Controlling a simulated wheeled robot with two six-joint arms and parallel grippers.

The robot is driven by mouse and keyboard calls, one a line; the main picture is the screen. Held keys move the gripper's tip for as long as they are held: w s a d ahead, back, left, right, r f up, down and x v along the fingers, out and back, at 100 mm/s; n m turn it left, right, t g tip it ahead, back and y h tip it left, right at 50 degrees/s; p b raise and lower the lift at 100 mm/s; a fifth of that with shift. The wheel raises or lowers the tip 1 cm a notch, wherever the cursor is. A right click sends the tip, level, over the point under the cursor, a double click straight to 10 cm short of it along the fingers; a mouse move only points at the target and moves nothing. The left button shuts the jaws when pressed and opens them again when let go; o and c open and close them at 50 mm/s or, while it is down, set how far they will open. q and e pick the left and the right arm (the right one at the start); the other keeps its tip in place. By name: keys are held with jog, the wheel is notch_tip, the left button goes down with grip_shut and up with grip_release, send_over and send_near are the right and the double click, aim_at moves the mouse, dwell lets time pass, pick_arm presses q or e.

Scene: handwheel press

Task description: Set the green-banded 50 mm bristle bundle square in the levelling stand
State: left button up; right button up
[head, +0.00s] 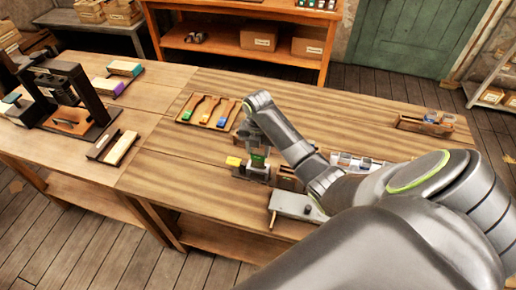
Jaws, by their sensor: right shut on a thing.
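My right gripper (260,149) points down near the front middle of the bench and is shut on the green-banded bristle bundle (258,161). The green band shows just below the fingers; the rest of the bundle is mostly hidden. The bundle is upright, directly over or in a small dark stand (250,175), which looks like the levelling stand. I cannot tell whether the bundle's foot touches it. A yellow block (233,161) is at the stand's left. My left gripper is not in view.
A grey box-shaped device (296,206) sits at the front edge, near my forearm. The handwheel press (66,95) is at the far left. The bench's back middle is clear.

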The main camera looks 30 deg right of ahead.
jog(key=shift+f+b, duration=0.95)
jog(key=shift+f, duration=1.05)
jog(key=shift+r+p, duration=0.1)
jog(key=shift+p, duration=0.25)
jog(key=o, duration=1.3)
